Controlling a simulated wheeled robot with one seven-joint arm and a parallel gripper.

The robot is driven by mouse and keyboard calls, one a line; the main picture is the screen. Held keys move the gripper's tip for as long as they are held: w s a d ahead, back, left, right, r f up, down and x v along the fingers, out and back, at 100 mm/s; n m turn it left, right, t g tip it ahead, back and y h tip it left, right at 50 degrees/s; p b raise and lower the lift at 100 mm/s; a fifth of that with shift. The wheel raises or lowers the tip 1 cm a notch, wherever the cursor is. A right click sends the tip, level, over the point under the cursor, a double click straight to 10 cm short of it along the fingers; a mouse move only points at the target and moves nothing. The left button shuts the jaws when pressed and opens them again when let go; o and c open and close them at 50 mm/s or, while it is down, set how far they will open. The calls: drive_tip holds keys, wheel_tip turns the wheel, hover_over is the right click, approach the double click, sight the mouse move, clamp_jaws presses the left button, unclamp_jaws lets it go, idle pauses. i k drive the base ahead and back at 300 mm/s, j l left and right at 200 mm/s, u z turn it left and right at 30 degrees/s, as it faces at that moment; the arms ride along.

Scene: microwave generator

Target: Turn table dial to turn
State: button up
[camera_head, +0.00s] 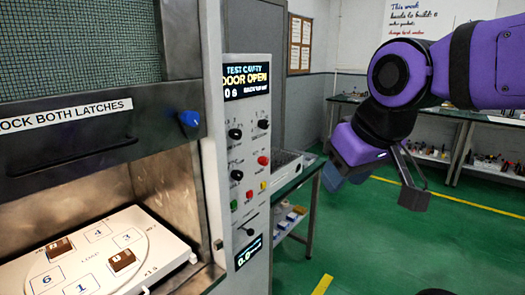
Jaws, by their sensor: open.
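The control panel (243,165) stands upright right of the open cavity. It carries several dark knobs: an upper left knob (235,133), an upper right knob (263,124) and a lower left knob (237,175). Their labels are too small to read, so I cannot tell which is the turntable dial. The turntable (72,261) is a white round plate with numbered marks inside the cavity, with two brown blocks on it. My gripper (374,190) is open and empty, out in the room to the right of the panel and apart from it.
The panel screen (246,77) reads "TEST CAVITY DOOR OPEN". A raised dark door (70,135) with a blue latch (189,119) hangs above the cavity. Red, green and yellow buttons sit among the knobs. A side table (300,180) stands behind the panel.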

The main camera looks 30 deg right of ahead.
sight(237, 175)
drive_tip(key=i+z, duration=0.1)
drive_tip(key=i, duration=0.15)
drive_tip(key=l+u, duration=0.5)
drive_tip(key=l, duration=0.75)
drive_tip(key=k+j+z, duration=0.1)
drive_tip(key=k+j, duration=0.3)
